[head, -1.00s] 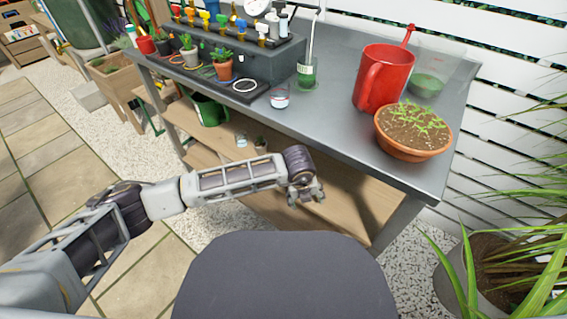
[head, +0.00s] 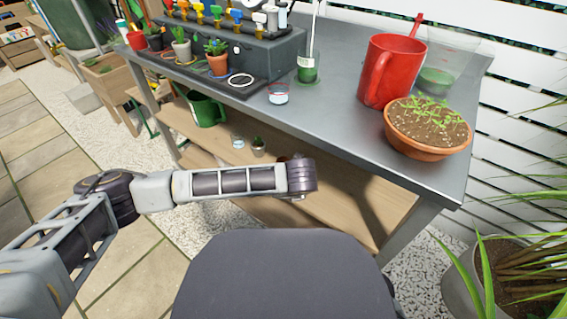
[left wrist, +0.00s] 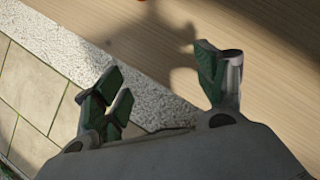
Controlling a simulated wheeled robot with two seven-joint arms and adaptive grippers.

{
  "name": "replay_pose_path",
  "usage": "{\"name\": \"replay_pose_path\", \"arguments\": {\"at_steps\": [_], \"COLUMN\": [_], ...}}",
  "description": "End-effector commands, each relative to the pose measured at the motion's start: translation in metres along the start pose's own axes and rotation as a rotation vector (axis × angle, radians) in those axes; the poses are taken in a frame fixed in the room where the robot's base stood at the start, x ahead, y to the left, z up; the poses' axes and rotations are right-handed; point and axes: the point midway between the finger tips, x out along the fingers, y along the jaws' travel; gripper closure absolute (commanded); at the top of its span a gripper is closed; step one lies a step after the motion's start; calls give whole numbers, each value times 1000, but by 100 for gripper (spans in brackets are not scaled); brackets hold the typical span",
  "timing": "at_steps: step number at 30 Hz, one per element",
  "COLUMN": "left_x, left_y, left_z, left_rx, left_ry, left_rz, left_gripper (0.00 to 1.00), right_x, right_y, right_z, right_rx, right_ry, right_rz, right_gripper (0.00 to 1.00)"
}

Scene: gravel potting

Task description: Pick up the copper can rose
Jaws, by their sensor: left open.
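I cannot make out a copper can rose in either view. My left gripper (left wrist: 162,78) is open and empty in the left wrist view, its fingers spread above the edge of a wooden shelf. In the head view my left arm reaches in from the left, and its wrist is in front of the bench's lower shelf (head: 345,205). The fingers are almost wholly hidden behind the wrist there. My right gripper is not in view.
The grey bench top (head: 340,115) carries a red watering can (head: 378,78), a terracotta pot of seedlings (head: 425,130) and a small glass jar (head: 278,95).

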Motion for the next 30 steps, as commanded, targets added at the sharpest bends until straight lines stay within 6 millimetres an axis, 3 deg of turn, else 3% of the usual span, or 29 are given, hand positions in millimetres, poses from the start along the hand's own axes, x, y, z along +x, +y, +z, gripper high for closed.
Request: {"name": "replay_pose_path", "arguments": {"at_steps": [5, 18, 30], "left_x": [5, 31, 35], "left_y": [0, 0, 0], "left_z": [8, 53, 60], "left_rx": [-1, -1, 0], "left_ry": [-1, 0, 0], "left_rz": [0, -1, 0], "left_gripper": [28, 28, 28], "right_x": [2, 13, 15], "right_y": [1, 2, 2], "right_z": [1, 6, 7], "right_rx": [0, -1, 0], "right_ry": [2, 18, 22], "right_rz": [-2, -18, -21], "right_gripper": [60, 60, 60]}}
